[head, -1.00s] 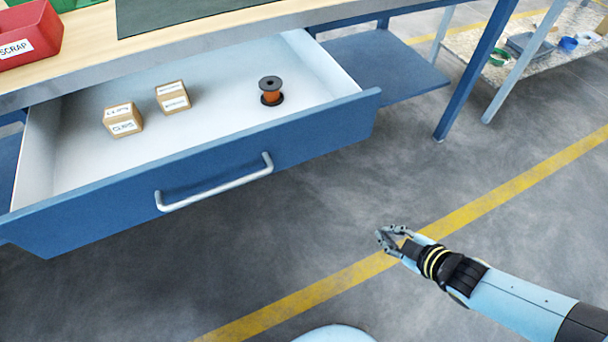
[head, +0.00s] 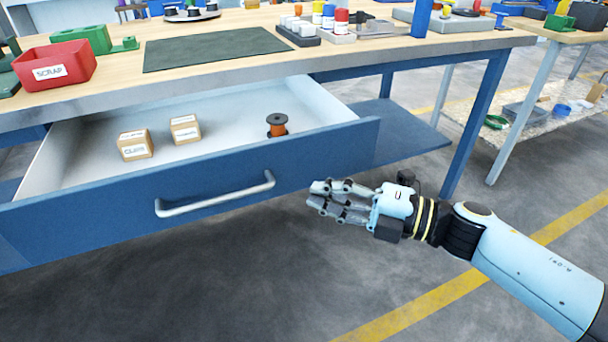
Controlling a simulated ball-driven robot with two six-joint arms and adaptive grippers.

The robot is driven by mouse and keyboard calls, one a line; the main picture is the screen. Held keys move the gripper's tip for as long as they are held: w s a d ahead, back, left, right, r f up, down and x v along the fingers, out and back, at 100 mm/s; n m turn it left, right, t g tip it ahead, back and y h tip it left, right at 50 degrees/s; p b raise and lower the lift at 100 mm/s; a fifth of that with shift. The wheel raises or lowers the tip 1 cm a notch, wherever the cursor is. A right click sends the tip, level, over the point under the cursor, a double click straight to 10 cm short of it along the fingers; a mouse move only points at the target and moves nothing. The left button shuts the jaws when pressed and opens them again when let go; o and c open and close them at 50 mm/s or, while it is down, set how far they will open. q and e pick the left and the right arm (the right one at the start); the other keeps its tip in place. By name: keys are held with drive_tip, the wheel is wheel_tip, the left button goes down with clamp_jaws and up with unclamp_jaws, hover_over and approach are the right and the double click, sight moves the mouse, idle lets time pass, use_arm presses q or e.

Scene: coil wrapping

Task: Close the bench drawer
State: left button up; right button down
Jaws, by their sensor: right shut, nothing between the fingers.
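The bench drawer (head: 110,203) is pulled out from under the bench, with a blue front and a white inside. Its grey bar handle (head: 215,198) is on the middle of the front. Inside lie two small cardboard boxes, one nearer (head: 136,146) and one farther (head: 185,129), and a spool of orange wire (head: 277,126). My right gripper (head: 318,197) is shut and empty. It is in front of the drawer front's right part, to the right of the handle, and seems apart from both. My left gripper is not in view.
The wooden bench top (head: 115,85) holds a red scrap bin (head: 55,68), a dark mat (head: 215,49) and trays with small bottles. A blue bench leg (head: 475,120) stands right of the drawer. The grey floor (head: 230,290) in front is clear.

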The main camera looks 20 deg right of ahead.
sight(278, 168)
drive_tip(key=w, duration=0.2)
drive_tip(key=w+a, duration=0.1)
drive_tip(key=w, duration=0.2)
drive_tip(key=shift+w+a, duration=0.1)
drive_tip(key=shift+a, duration=0.1)
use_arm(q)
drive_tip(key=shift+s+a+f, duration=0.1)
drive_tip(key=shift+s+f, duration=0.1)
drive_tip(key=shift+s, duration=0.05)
use_arm(e)
drive_tip(key=shift+w, duration=0.1)
use_arm(q)
drive_tip(key=shift+b, duration=0.3)
use_arm(e)
drive_tip(key=shift+w, duration=0.15)
